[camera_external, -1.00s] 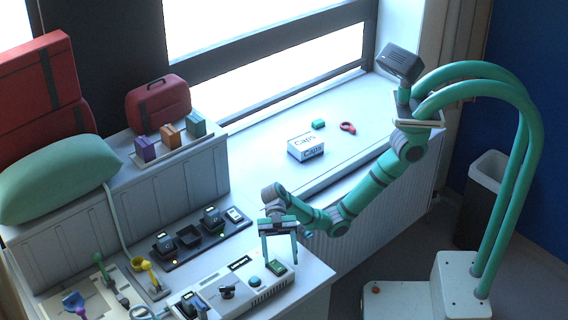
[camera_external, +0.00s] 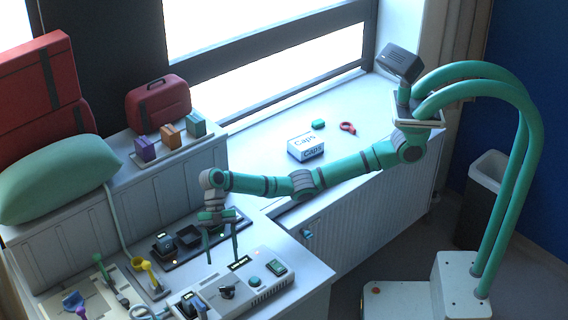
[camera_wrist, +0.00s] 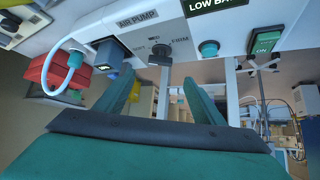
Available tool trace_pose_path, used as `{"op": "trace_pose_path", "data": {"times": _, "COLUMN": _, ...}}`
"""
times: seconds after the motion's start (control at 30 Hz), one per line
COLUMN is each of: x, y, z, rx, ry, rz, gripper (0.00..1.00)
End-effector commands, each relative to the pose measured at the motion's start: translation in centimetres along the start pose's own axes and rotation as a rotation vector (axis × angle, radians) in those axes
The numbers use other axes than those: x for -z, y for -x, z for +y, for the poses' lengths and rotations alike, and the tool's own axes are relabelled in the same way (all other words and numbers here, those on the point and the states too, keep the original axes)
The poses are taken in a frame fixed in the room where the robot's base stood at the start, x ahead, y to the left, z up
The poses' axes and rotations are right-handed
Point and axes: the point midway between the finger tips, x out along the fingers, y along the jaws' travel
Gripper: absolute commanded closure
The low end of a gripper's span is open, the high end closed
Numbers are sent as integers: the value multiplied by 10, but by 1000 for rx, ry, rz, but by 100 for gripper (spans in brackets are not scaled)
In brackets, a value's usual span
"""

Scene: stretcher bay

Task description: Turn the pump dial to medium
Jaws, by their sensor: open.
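The air pump (camera_external: 258,294) is a white box at the front of the counter. Its black dial (camera_external: 227,292) also shows in the wrist view (camera_wrist: 160,55), under an "AIR PUMP" label, with "FIRM" printed to its right. The left marking and the dial's exact setting are too small to read. My gripper (camera_external: 222,260) points down over the pump's back edge, open and empty. In the wrist view my fingertips (camera_wrist: 160,77) lie on either side of the dial's line, short of it and apart from it.
The pump also carries a teal button (camera_wrist: 209,48) and a green ON switch (camera_wrist: 265,40). A dark charger strip (camera_external: 180,257) lies behind it. A blue-grey block (camera_wrist: 108,55) sits left of the dial. Yellow and green clips (camera_external: 148,272) stand to the left.

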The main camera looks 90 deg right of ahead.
Motion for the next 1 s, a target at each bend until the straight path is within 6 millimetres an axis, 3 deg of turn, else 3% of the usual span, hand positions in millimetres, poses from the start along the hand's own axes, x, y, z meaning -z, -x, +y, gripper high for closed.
{"op": "trace_pose_path", "data": {"times": 0.5, "x": 0, "y": -84, "z": -1, "rx": 1, "ry": -1, "rz": 2, "gripper": 38}}
{"op": "trace_pose_path", "data": {"times": 0.7, "x": 0, "y": -97, "z": -1, "rx": 1, "ry": -1, "rz": 2, "gripper": 38}}
{"op": "trace_pose_path", "data": {"times": 1.0, "x": 0, "y": -98, "z": 0, "rx": 0, "ry": -1, "rz": 2, "gripper": 38}}
